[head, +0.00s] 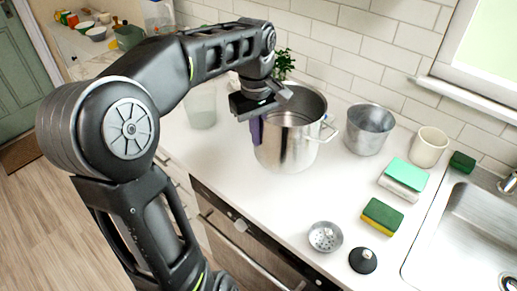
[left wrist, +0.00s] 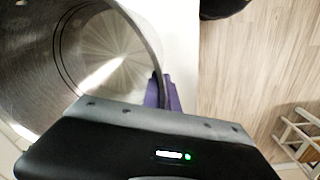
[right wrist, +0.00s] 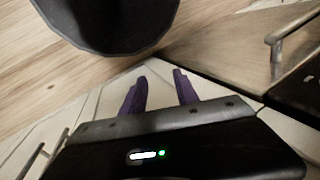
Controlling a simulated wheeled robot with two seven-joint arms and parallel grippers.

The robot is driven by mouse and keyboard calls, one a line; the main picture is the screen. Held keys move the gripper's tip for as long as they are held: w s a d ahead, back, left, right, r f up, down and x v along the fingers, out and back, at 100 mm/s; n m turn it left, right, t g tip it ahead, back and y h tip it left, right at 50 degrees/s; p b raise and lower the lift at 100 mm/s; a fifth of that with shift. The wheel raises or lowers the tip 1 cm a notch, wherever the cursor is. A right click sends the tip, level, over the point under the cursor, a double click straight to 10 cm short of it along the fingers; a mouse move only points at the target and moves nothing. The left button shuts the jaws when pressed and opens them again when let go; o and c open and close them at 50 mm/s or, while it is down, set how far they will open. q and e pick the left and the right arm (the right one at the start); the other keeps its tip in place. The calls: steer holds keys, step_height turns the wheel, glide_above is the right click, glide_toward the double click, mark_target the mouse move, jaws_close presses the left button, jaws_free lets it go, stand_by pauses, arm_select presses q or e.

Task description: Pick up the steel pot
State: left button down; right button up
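The steel pot (head: 288,148) is a tall, shiny, upright pot on the white counter near the tiled wall, with a handle on its right side. Its inside also shows in the left wrist view (left wrist: 105,55). My left gripper (head: 256,131) is at the pot's left rim. In the left wrist view its purple fingers (left wrist: 162,92) sit close together, one on each side of the pot wall, shut on it. My right gripper (right wrist: 160,92) is open and empty, low in front of the cabinet fronts; I cannot make it out in the head view.
A metal bowl (head: 369,129) and a cream cup (head: 429,147) stand right of the pot. Sponges (head: 382,216), a strainer (head: 325,236) and a black stopper (head: 363,260) lie near the sink (head: 465,240). A clear container (head: 201,108) stands left. The counter before the pot is clear.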

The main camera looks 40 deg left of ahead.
arm_select(q)
steer(key=shift+r, duration=1)
